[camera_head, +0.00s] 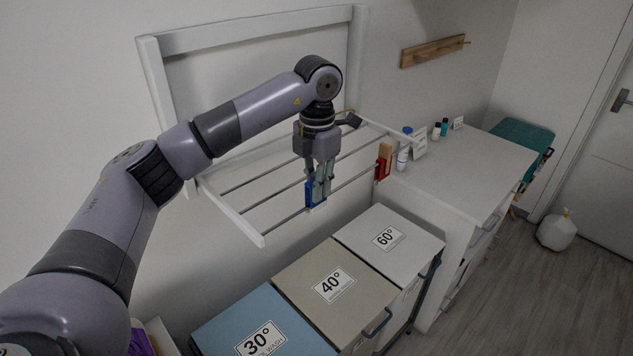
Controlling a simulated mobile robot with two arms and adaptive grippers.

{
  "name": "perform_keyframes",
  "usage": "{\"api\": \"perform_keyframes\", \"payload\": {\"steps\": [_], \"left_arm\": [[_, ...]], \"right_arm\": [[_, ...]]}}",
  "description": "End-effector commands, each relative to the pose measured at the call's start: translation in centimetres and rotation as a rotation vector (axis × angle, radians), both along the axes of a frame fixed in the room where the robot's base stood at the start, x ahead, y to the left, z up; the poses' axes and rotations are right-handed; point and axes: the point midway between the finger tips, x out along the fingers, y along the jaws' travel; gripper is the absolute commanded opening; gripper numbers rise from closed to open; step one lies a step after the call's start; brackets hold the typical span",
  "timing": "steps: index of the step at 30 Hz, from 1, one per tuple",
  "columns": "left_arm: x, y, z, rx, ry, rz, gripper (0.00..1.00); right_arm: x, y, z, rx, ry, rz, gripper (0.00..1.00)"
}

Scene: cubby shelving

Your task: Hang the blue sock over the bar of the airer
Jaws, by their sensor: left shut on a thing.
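The white airer (250,230) is folded out from the wall, with several thin grey bars across its frame. The blue sock (311,196) is at the front bar, below my left gripper (319,188). My left gripper points down and is shut on the sock. The gripper fingers hide part of the sock, so I cannot tell how it lies on the bar. A red item (383,162) hangs on the same bar further right. My right gripper is not in view.
Lidded bins marked 30° (235,318), 40° (297,278) and 60° (378,222) stand below the airer. A white cabinet (470,165) with bottles is on the right. A wooden rail (432,50) is on the wall. A white bag (556,232) sits on the open floor.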

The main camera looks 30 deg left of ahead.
Motion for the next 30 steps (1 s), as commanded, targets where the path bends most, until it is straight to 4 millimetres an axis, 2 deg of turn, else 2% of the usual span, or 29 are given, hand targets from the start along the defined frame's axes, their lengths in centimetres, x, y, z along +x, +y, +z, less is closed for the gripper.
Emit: {"api": "perform_keyframes", "payload": {"steps": [21,30], "left_arm": [[0.0,0.0,-3.8,0.001,0.001,0.0,0.0],[0.0,0.0,-4.7,0.001,0.0,0.0,0.0]], "right_arm": [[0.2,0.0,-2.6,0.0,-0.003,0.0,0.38],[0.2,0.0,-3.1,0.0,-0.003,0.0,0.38]]}}
